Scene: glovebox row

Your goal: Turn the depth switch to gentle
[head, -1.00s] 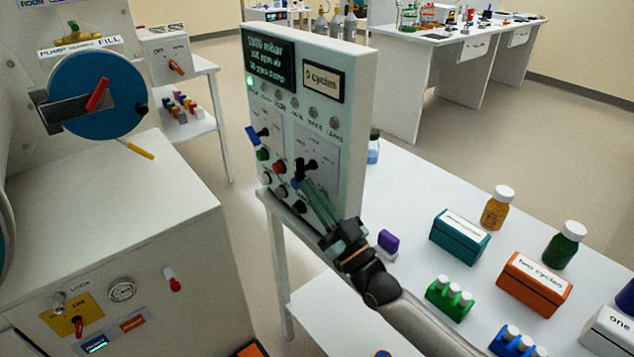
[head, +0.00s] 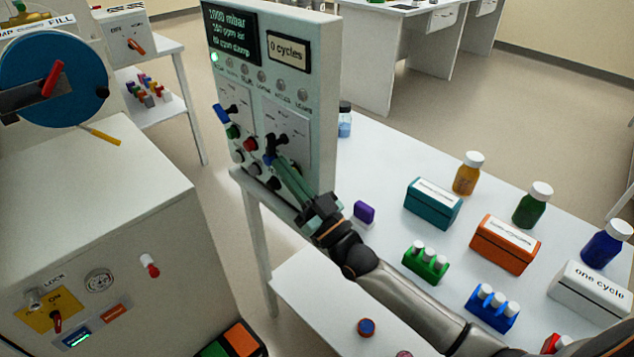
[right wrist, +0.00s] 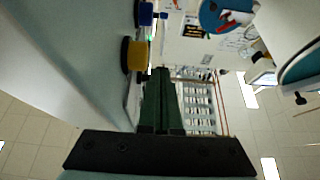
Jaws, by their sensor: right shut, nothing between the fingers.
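The grey-white control panel (head: 322,110) stands upright on the bench. It has two rotary switches on its lower front: one with a blue handle (head: 221,113) at left, one with a black handle (head: 276,143) at right. Their labels are too small to read, so I cannot tell which is the depth switch. My right gripper (head: 275,161) is shut and empty. Its green fingertips are at the black handle's lower end; I cannot tell whether they touch. The right wrist view shows the shut fingers (right wrist: 160,92) alongside the panel face. My left gripper is not in view.
Coloured knobs, including a red one (head: 250,144), line the panel below the switches. Boxes, such as the orange box (head: 505,244), bottles and vial racks stand on the bench to the right. A white cabinet (head: 90,190) with a blue round door (head: 55,80) is at left.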

